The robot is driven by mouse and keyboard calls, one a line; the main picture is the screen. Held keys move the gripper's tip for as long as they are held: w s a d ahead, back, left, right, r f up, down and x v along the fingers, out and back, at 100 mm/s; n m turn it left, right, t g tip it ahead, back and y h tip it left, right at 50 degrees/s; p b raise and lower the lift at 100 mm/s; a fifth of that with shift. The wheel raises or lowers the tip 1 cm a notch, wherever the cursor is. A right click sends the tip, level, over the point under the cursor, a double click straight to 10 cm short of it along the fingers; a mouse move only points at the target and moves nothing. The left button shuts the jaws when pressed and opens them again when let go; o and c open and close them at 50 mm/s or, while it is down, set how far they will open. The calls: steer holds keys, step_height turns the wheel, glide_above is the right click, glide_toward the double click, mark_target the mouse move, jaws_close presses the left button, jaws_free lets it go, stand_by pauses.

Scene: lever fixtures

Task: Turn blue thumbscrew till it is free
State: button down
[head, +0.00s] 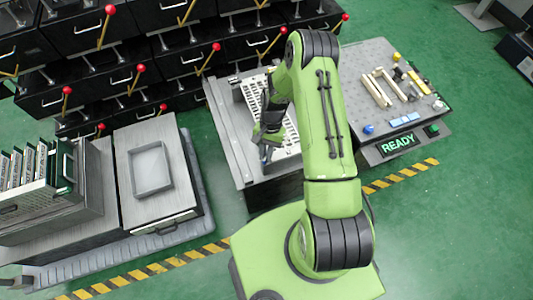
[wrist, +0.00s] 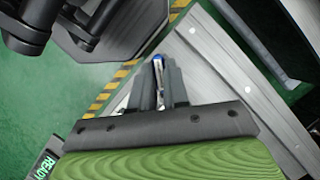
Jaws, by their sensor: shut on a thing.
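My gripper (head: 267,150) is low over the front edge of the grey bench (head: 232,140) in the head view, fingers pointing down. In the wrist view, my gripper (wrist: 160,85) is shut on a small part with a blue tip and a silver body, which looks like the blue thumbscrew (wrist: 158,63). Only its end shows between the fingers; the rest is hidden. I cannot tell whether it is still threaded into anything.
A white slotted grid (head: 290,135) lies on the bench behind my gripper. Drawers with red-knobbed levers (head: 140,68) stand at back left.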

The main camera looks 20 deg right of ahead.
steer(key=n, duration=0.1)
steer(key=n+h, duration=0.1)
steer(key=n, duration=0.1)
steer(key=shift+w+a+n+g+b, duration=0.1)
steer(key=shift+a+n+g+b, duration=0.05)
steer(key=shift+n+g+b, duration=0.2)
steer(key=shift+n+h, duration=0.8)
steer(key=shift+n, duration=1.05)
steer(key=c, duration=1.1)
jaws_free()
steer(key=p+v, duration=0.3)
steer(key=v, duration=1.2)
steer(key=shift+w+a+r+p, duration=0.2)
steer(key=shift+w+r+p, duration=0.1)
steer(key=shift+p, duration=0.1)
